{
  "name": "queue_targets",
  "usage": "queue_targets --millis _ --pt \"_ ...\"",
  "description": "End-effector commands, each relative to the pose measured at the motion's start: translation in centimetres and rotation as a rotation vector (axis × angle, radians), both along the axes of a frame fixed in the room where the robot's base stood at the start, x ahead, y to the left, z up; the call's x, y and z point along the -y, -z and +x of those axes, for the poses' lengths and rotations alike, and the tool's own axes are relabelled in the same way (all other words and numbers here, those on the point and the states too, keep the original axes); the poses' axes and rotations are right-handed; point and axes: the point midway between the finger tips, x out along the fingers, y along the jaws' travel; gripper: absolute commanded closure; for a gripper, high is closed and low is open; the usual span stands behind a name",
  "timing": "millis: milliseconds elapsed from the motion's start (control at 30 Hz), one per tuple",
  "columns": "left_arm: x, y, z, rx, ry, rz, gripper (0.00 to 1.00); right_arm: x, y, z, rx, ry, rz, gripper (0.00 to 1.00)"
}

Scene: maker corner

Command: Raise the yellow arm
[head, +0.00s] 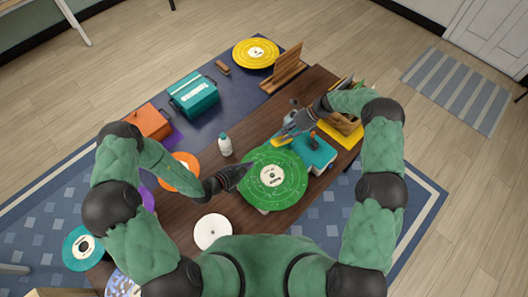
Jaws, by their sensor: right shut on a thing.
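A green record (272,176) lies at the front of the brown table, against a teal player body (318,153) with an orange-brown knob on top. The yellow arm (287,137) shows as a small yellow strip at the record's back edge. My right gripper (286,127) is shut on the yellow arm and partly hides it. I cannot tell how high the arm is above the record. My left gripper (245,173) is over the record's left edge, apart from the yellow arm; its fingers are too dark and small to read.
A white bottle (225,146) stands left of the record. A wooden rack (284,68), a teal case (194,95) and a yellow record (255,53) are at the back.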

Motion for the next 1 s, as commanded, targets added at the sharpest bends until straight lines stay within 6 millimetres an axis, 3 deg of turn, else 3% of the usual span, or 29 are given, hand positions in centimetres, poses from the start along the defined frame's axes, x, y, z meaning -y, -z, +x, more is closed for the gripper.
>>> queue_targets --millis 633,800,1000 --pt "6.6 4.0 6.4 0.000 0.001 -0.001 1.00 -0.1 0.0 0.0 0.000 0.001 0.001 1.00" --pt "7.5 1.9 7.5 0.003 0.000 0.000 1.00 -0.1 0.0 0.0 0.000 0.001 0.001 1.00" --pt "8.1 0.9 8.0 0.000 -0.001 0.000 1.00 -0.1 0.0 0.0 -0.001 0.001 0.001 1.00"
